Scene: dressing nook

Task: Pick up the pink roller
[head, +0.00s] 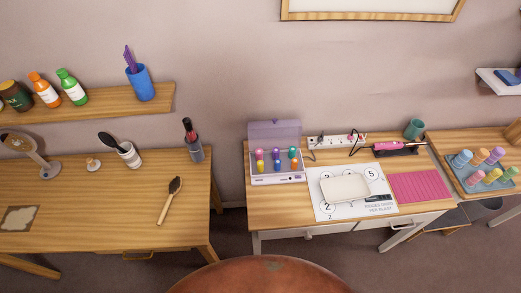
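A pink roller (477,178) appears to stand at the near left of a grey-blue tray (459,172) on the right-hand table, among several rollers in blue, purple, yellow and green. Another small pink-topped piece (259,154) sits at the back left in an open case (278,180) with a purple lid on the middle table, beside purple, teal and yellow pieces. From this view I cannot tell for sure what these small pieces are. Neither of my grippers shows in the head view.
The left table (110,220) holds brushes and a mirror. A brown rounded thing (260,277) fills the bottom centre.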

